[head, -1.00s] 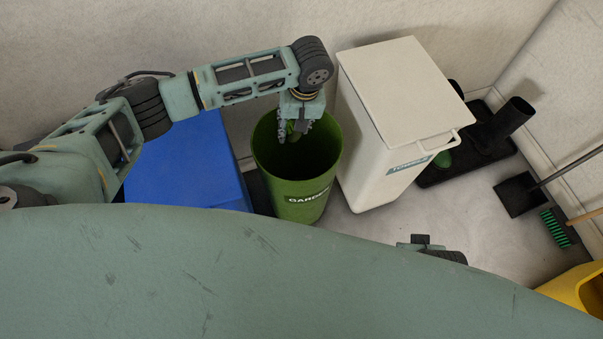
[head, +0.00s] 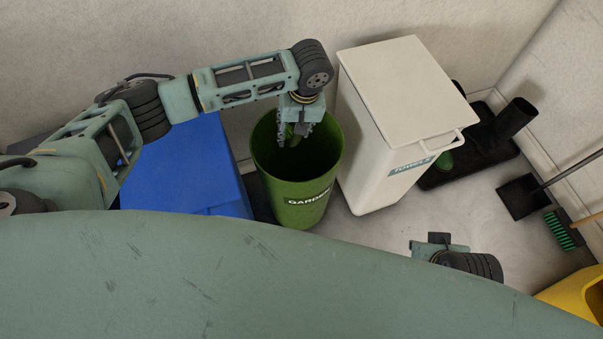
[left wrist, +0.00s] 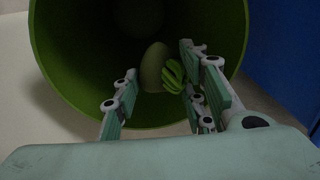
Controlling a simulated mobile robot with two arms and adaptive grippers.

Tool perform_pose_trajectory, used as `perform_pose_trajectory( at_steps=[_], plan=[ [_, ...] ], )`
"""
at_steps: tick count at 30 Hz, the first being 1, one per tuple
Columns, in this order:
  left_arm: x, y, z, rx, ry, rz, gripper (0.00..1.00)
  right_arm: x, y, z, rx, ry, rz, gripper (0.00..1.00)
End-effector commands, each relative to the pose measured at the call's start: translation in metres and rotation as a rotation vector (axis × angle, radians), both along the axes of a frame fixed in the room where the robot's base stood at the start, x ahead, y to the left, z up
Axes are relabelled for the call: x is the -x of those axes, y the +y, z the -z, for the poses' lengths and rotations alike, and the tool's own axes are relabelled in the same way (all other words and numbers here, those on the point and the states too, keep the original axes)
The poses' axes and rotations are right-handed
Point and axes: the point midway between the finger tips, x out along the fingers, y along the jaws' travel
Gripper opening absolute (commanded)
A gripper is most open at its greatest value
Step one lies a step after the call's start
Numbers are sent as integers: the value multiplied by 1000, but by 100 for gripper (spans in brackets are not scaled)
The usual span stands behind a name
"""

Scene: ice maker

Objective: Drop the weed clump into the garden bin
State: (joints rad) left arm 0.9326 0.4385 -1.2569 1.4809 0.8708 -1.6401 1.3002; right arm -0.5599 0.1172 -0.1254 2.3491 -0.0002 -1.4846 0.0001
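My left gripper (head: 293,132) points down into the mouth of the green garden bin (head: 310,214). Its fingers are spread apart, with a gap between them, in the left wrist view (left wrist: 158,95). The weed clump, a pale rounded lump with bright green leaves (left wrist: 173,76), shows beyond the fingers against the dark inside of the bin. It is partly behind the right-hand finger and looks apart from both. How deep it is in the bin I cannot tell. Part of my right arm shows at the lower right in the head view; its fingers are not visible.
A blue bin (head: 185,170) stands left of the garden bin, and a white lidded towel bin (head: 400,95) stands close on its right. Black boots on a tray (head: 440,178), a dustpan (head: 522,196), a green brush (head: 560,230) and a yellow container (head: 577,292) are farther right.

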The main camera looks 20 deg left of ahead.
Motion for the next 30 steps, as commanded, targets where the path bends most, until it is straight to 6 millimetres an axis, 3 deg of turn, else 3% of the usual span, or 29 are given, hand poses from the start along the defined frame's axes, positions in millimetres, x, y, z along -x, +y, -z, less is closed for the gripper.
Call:
perform_pose_trajectory(
  at_steps=[6,17,20,30],
  plan=[
    [0,0,0,0,0,0,59,0,0,0,0,0,0,0],
    [0,-1,-4,2,-2,0,59,0,0,1,0,1,-1,0],
    [0,-4,-16,2,-3,2,59,0,0,1,0,1,-1,0],
    [3,-15,-86,2,-4,2,59,0,0,1,-1,0,0,0]
  ],
)
